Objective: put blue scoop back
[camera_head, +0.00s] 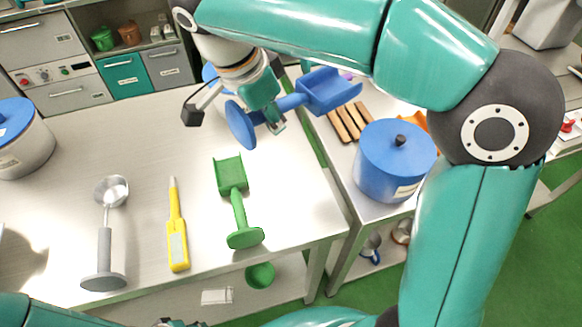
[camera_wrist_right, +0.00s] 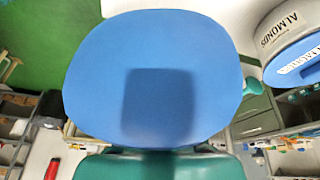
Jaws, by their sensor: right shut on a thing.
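The blue scoop (camera_head: 325,91) is in my right gripper (camera_head: 273,112), which is shut on its handle. The scoop is held in the air above the table's far right corner, tilted, with its pan to the right and its round end disc (camera_head: 240,124) to the left. In the right wrist view this blue disc (camera_wrist_right: 155,60) fills the middle and hides much of the scene. My left gripper does not show; only a teal piece of my left arm shows at the bottom left of the head view.
A green scoop (camera_head: 238,213), a yellow tool (camera_head: 176,235) and a metal ladle (camera_head: 105,240) lie on the steel table (camera_head: 145,140). A blue lidded pot (camera_head: 395,165) and wooden bars (camera_head: 350,121) stand on the right table. An ALMONDS container (camera_wrist_right: 285,45) shows in the wrist view.

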